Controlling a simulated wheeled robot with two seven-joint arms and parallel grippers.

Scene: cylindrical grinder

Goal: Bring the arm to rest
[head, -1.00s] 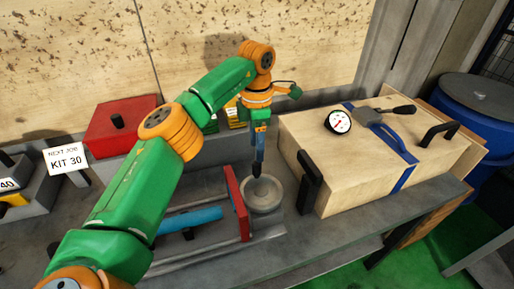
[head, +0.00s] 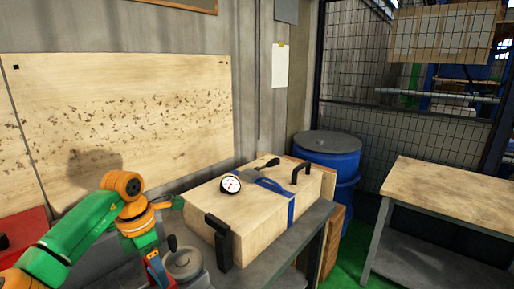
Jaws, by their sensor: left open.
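My left arm (head: 65,250), green and orange, comes in from the lower left in the head view. Its orange wrist joint (head: 123,184) is bent, and the lower wrist points down. My left gripper (head: 160,274) is open at the bottom edge, just left of a round grey machine part (head: 183,262). The fingertips are small and partly cut off, so I cannot tell whether they touch anything. Nothing is seen held. My right gripper is not in view.
A wooden case (head: 245,222) with black handles, a blue strap and a dial gauge (head: 230,184) stands right of the gripper. A blue drum (head: 335,165), a wire fence and a wood-topped bench (head: 450,195) are farther right. A red box (head: 22,232) is at left.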

